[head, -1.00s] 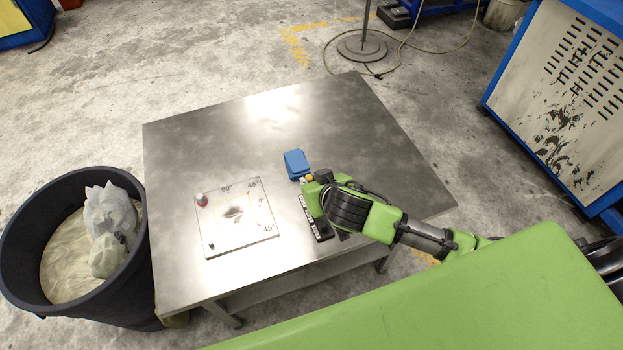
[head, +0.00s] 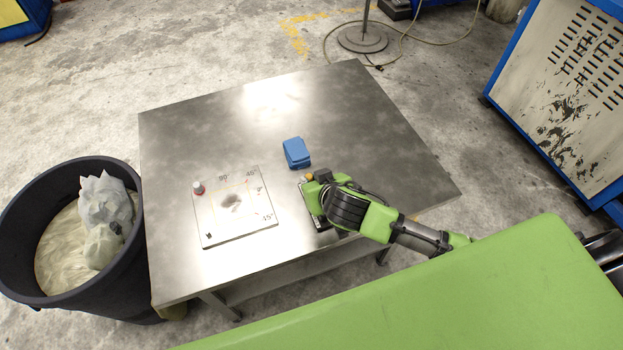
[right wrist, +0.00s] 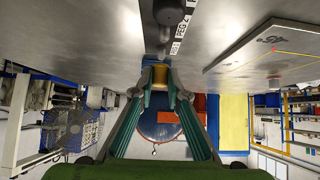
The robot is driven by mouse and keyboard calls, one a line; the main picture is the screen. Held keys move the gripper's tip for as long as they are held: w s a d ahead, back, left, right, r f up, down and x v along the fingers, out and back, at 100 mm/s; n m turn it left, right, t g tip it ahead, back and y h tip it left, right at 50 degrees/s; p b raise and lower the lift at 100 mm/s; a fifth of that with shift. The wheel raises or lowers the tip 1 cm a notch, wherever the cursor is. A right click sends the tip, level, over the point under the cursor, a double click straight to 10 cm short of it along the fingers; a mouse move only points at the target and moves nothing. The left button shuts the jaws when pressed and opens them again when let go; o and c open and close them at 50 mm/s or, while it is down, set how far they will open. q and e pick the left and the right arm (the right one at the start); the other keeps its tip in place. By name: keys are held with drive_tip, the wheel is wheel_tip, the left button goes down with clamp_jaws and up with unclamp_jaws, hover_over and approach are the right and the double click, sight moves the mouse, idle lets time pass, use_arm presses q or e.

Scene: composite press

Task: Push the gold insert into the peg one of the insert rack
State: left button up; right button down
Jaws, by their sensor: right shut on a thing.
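My right gripper (head: 312,184) is over the far end of the insert rack on the metal table, its fingers pointing away from the front edge. It is shut on the gold insert (right wrist: 160,74), which sits between the fingertips in the right wrist view. The insert rack (right wrist: 164,48) is a dark strip with white labels, one reading PEG 2. In the head view my gripper and arm hide most of the rack. I cannot tell whether the insert touches a peg. My left gripper is not in view.
A blue box (head: 297,153) stands just beyond the gripper. A black bin (head: 68,293) stands left of the table (head: 185,140).

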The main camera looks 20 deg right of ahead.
drive_tip(key=shift+f+b, duration=0.65)
drive_tip(key=shift+f, duration=0.75)
idle(0.6)
drive_tip(key=c, duration=1.9)
unclamp_jaws()
drive_tip(key=v, duration=1.2)
drive_tip(key=shift+f, duration=0.1)
